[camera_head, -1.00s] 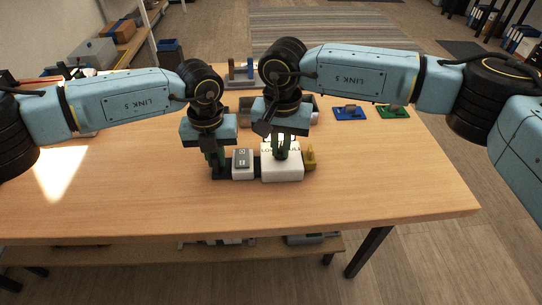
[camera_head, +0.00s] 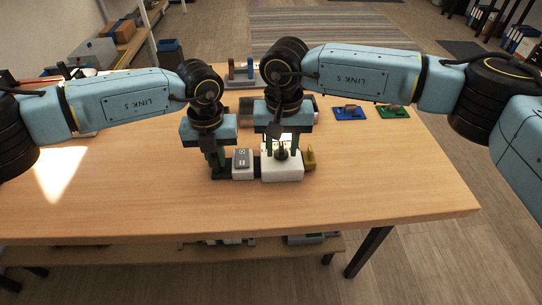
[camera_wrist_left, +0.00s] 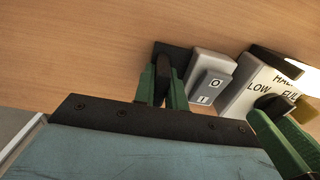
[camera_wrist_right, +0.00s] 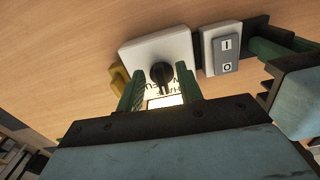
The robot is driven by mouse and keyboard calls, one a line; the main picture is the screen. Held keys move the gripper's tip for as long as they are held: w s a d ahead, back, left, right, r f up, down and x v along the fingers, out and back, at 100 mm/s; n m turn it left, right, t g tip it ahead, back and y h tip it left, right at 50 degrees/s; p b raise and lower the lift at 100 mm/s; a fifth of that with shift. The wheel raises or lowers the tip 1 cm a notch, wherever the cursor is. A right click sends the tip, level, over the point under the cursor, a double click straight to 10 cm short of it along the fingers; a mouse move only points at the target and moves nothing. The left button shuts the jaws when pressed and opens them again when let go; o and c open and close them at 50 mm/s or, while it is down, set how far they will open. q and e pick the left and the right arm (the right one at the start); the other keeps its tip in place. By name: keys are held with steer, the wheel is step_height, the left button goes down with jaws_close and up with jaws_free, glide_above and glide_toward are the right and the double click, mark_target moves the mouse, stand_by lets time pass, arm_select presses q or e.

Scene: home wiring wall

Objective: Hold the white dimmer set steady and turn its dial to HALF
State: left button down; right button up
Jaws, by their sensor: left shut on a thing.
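The white dimmer box (camera_head: 283,172) stands on the table with a black dial (camera_wrist_right: 161,73) on top. LOW, HALF and FULL are printed beside the dial, partly readable in the left wrist view. The dial's pointer seems to face the label side; its exact mark is hard to read. My right gripper (camera_wrist_right: 161,90) is open, its green fingers apart on either side of the dial. My left gripper (camera_wrist_left: 163,88) is shut on a black upright tab (camera_wrist_left: 162,72) at the left end of the set. A grey rocker switch (camera_head: 242,158) sits between the tab and the dimmer box.
A yellow piece (camera_head: 310,158) stands at the set's right end. Blue (camera_head: 350,112) and green (camera_head: 394,111) plates with small parts lie further back right. A grey tray (camera_head: 316,106) stands behind my right gripper. The table's front is clear.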

steer(key=shift+r, duration=0.15)
step_height(320, 180, up, 12)
stand_by(0.3)
arm_select(q)
steer(key=c, duration=1.4)
jaws_free()
steer(key=shift+o, duration=0.2)
